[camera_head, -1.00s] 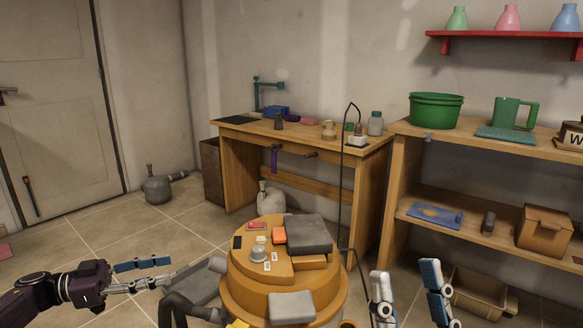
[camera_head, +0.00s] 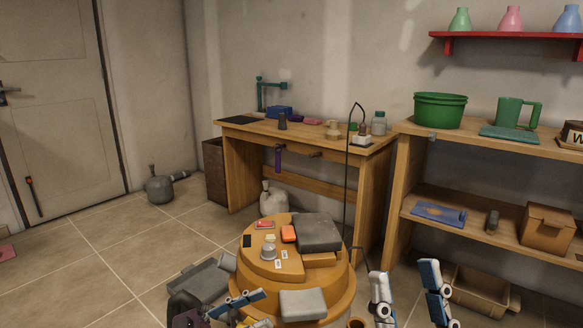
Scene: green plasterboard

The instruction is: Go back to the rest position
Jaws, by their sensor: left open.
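One blue-padded finger shows clearly, and the other is partly cut off by the bottom edge. It is open, with nothing seen between the fingers. My right gripper (camera_head: 405,276) is at the bottom right. Its two blue-and-white fingers point up and stand wide apart with nothing between them.
A wooden workbench (camera_head: 340,155) stands against the wall with small items on it. A wooden shelf unit (camera_head: 407,160) is at the right, with a tan bin (camera_head: 480,292) below.

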